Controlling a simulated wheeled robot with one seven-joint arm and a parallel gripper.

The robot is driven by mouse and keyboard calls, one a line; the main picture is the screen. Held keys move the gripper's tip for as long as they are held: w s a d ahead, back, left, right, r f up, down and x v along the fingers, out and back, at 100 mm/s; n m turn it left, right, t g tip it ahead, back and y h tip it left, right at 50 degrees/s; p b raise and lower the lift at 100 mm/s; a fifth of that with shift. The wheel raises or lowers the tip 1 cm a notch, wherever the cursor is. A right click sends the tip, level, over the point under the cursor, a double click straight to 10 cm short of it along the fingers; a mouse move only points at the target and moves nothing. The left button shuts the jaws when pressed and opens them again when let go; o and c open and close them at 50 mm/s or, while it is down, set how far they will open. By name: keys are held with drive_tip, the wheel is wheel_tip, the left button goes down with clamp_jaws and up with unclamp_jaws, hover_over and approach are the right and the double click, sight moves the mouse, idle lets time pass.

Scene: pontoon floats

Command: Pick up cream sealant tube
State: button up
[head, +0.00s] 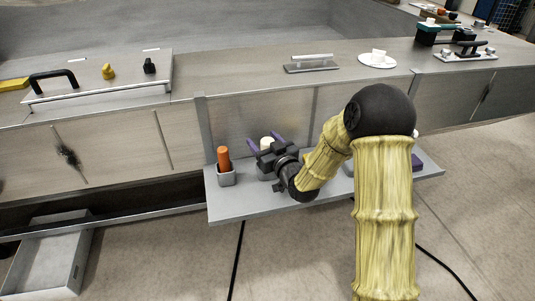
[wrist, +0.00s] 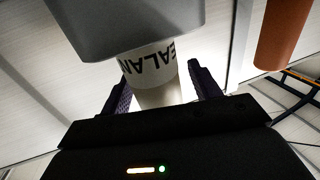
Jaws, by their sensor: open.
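The cream sealant tube (head: 267,143) stands in a small grey holder (head: 264,172) on the low shelf in the head view. In the wrist view the tube (wrist: 152,66) shows dark lettering, partly hidden by the grey holder (wrist: 125,25). My gripper (head: 265,141) is open at the tube, with one purple finger on each side of it. In the wrist view my gripper (wrist: 160,85) has the tube between its fingers. I cannot tell whether either finger touches it.
An orange tube (head: 223,157) stands in another grey holder just left; it also shows in the wrist view (wrist: 283,35). The grey shelf (head: 235,208) runs below the cabinet front. A purple object (head: 416,161) lies at its right end. An open drawer (head: 50,255) is at lower left.

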drive_tip(key=c, duration=1.1)
drive_tip(key=shift+o, duration=0.2)
drive_tip(key=shift+r, duration=0.15)
wheel_tip(320, 180, up, 10)
drive_tip(key=shift+f+p, duration=0.1)
drive_tip(key=shift+p, duration=0.35)
drive_tip(key=shift+f, duration=0.1)
